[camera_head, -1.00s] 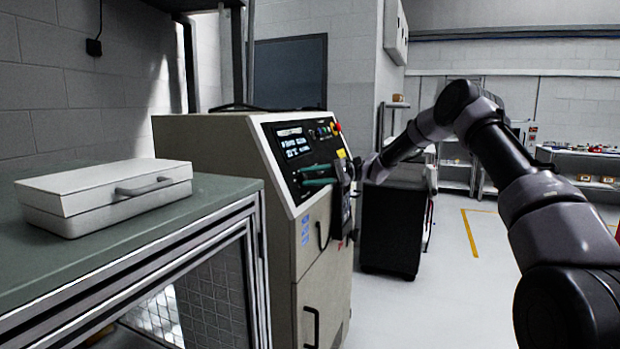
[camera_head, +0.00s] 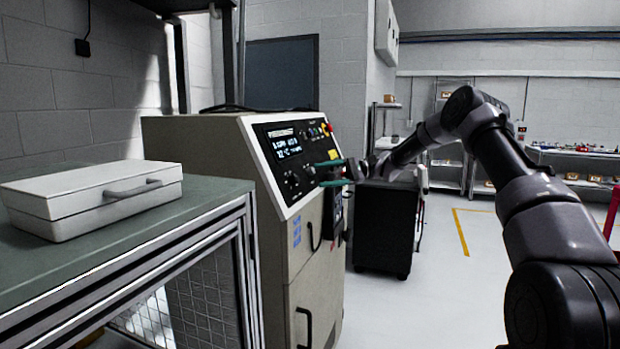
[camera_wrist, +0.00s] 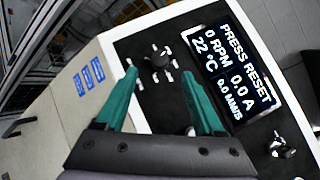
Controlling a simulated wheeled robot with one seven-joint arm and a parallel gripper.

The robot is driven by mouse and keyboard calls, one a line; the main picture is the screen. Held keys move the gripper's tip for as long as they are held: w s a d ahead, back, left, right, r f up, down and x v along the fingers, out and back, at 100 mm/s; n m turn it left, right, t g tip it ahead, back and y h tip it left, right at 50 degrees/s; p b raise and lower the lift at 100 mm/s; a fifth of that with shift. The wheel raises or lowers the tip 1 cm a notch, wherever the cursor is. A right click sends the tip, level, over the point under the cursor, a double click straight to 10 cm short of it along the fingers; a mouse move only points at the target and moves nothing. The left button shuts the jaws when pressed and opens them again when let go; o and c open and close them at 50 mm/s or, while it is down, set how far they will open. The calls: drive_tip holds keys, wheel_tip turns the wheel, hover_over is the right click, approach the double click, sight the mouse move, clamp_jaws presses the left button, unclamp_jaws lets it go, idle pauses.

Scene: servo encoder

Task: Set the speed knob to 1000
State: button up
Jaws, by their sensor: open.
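A black round knob (camera_wrist: 159,58) with white tick marks around it sits on the machine's dark control panel (camera_head: 270,150). In the wrist view it lies just beyond and between the tips of my gripper (camera_wrist: 158,75), apart from both. My gripper's green fingers are open and empty; in the head view my gripper (camera_head: 320,175) is in front of the panel's right side. I cannot read the knob's setting or a label. The display (camera_wrist: 232,68) reads PRESS RESET, 0 RPM, 0.0 A, 22 °C and 0.0 MM/S; it also shows in the head view (camera_head: 287,147).
Another knob or switch (camera_wrist: 282,148) is at the panel's lower right in the wrist view. A red button (camera_head: 328,128) tops the panel. A white case (camera_head: 95,195) lies on the green-topped bench (camera_head: 215,195) at left.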

drive_tip(key=shift+v, duration=1.55)
